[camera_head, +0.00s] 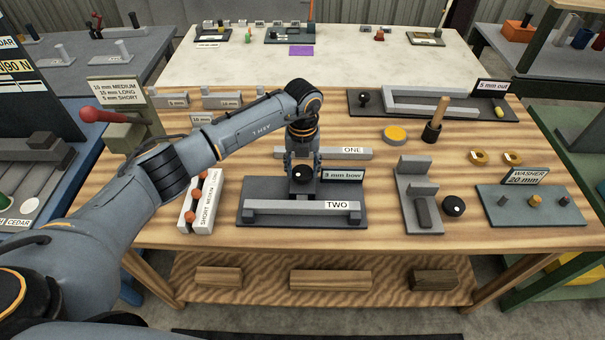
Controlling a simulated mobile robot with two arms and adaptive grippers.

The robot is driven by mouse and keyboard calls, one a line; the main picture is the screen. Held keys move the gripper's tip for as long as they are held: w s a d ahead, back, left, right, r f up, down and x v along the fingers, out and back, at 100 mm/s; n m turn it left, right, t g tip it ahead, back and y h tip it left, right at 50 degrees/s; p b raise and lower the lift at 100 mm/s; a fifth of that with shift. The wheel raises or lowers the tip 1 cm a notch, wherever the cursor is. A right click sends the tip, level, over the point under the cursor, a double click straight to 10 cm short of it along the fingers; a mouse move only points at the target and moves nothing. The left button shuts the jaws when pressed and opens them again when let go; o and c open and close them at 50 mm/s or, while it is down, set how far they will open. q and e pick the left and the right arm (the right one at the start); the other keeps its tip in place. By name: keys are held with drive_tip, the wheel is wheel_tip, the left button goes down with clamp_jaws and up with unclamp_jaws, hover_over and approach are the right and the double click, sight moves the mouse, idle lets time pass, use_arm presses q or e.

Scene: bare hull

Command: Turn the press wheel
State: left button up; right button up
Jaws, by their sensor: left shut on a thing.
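The press (249,215) is a dark base plate near the front middle of the wooden bench, with a grey bar marked TWO (290,206) along its front and a sign reading 3 mm bow (342,175). Its round black wheel (302,174) with a white dot sits at the middle. My left gripper (302,165) points down from above and is shut on the black wheel; its fingers show on both sides of it. A grey bar marked ONE (347,153) lies behind the gripper, partly hidden. My right gripper is not in view.
Right of the press stand a grey stepped fixture (415,195) with a black knob (454,206) and a washer plate (530,207). A rack with orange-ended pieces (200,205) is close on the left.

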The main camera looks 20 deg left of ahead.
use_arm(q)
drive_tip(key=m+b, duration=0.2)
drive_tip(key=m, duration=0.1)
drive_tip(key=m+b, duration=0.2)
drive_tip(key=b, duration=0.1)
drive_tip(key=shift+w+f+m, duration=0.1)
drive_tip(key=shift+f+m, duration=0.1)
drive_tip(key=shift+m, duration=0.2)
drive_tip(key=m+b, duration=0.2)
drive_tip(key=shift+m, duration=0.3)
drive_tip(key=m+b, duration=0.3)
drive_tip(key=shift+m, duration=0.3)
drive_tip(key=m+b, duration=0.3)
drive_tip(key=m, duration=0.1)
drive_tip(key=shift+r+m, duration=0.15)
drive_tip(key=shift+m, duration=0.15)
drive_tip(key=m+b, duration=0.2)
drive_tip(key=m, duration=0.2)
drive_tip(key=m+b, duration=0.2)
drive_tip(key=m, duration=0.7)
drive_tip(key=shift+r+m+b, duration=0.1)
drive_tip(key=shift+m+b, duration=0.2)
drive_tip(key=shift+b, duration=0.05)
drive_tip(key=m, duration=0.4)
drive_tip(key=shift+m, duration=0.4)
